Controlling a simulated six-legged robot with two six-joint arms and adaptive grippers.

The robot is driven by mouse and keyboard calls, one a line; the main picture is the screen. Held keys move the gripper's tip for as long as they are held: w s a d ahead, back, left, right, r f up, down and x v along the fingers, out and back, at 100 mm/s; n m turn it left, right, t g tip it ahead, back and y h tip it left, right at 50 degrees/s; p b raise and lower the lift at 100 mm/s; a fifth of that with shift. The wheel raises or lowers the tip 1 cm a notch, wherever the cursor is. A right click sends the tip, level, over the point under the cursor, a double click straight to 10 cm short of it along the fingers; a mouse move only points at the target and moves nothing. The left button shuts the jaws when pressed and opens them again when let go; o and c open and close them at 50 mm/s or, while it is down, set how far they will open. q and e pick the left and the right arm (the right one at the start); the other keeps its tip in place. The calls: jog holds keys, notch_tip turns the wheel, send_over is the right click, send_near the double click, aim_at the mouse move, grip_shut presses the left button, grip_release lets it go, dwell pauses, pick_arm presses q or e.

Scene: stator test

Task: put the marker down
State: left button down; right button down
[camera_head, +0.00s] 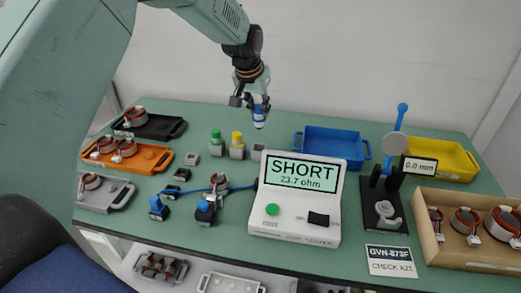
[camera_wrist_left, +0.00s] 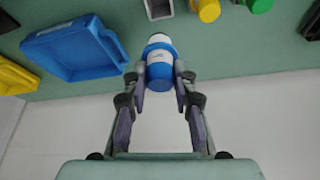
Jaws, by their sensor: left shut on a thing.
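The marker is blue and white. My left gripper (camera_head: 252,103) is shut on this marker (camera_head: 259,117) and holds it above the back of the green table. In the left wrist view the marker (camera_wrist_left: 159,62) sits between the two fingers of the gripper (camera_wrist_left: 161,82), with its white end pointing away from the palm. Below it in the head view stands a grey holder (camera_head: 257,152), which also shows in the wrist view (camera_wrist_left: 158,8), beyond the marker's white end. A yellow-capped marker (camera_head: 237,145) and a green-capped one (camera_head: 217,143) stand to its left. My right gripper is out of view.
A tester (camera_head: 296,203) reading SHORT, 23.7 ohm stands in front of the holder. A blue tray (camera_head: 331,147) lies to the right, with a yellow tray (camera_head: 441,158) beyond it. Black, orange (camera_head: 148,158) and grey trays line the left. A cardboard box (camera_head: 470,253) holds coils.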

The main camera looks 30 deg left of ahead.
aim_at(256, 119)
pick_arm(q)
jog(key=f, duration=0.1)
jog(key=s+f, duration=0.1)
jog(key=f, duration=0.1)
jog(key=shift+s, duration=0.15)
jog(key=x, duration=0.4)
jog(key=shift+d+f, duration=0.1)
jog(key=shift+f, duration=0.05)
jog(key=shift+s+f+b, duration=0.3)
jog(key=shift+s+f, duration=0.3)
jog(key=shift+f, duration=0.3)
jog(key=shift+w+f, duration=0.2)
jog(key=shift+w, duration=0.1)
jog(key=c, duration=1.4)
grip_release()
jog(key=shift+w+f, duration=0.15)
jog(key=shift+w, duration=0.05)
jog(key=o, duration=0.3)
jog(key=shift+s+r, duration=0.3)
jog(key=shift+s, duration=0.1)
jog(key=shift+w+f, duration=0.1)
jog(key=shift+w, duration=0.2)
jog(key=shift+p+v, duration=0.6)
jog(key=shift+v, duration=5.5)
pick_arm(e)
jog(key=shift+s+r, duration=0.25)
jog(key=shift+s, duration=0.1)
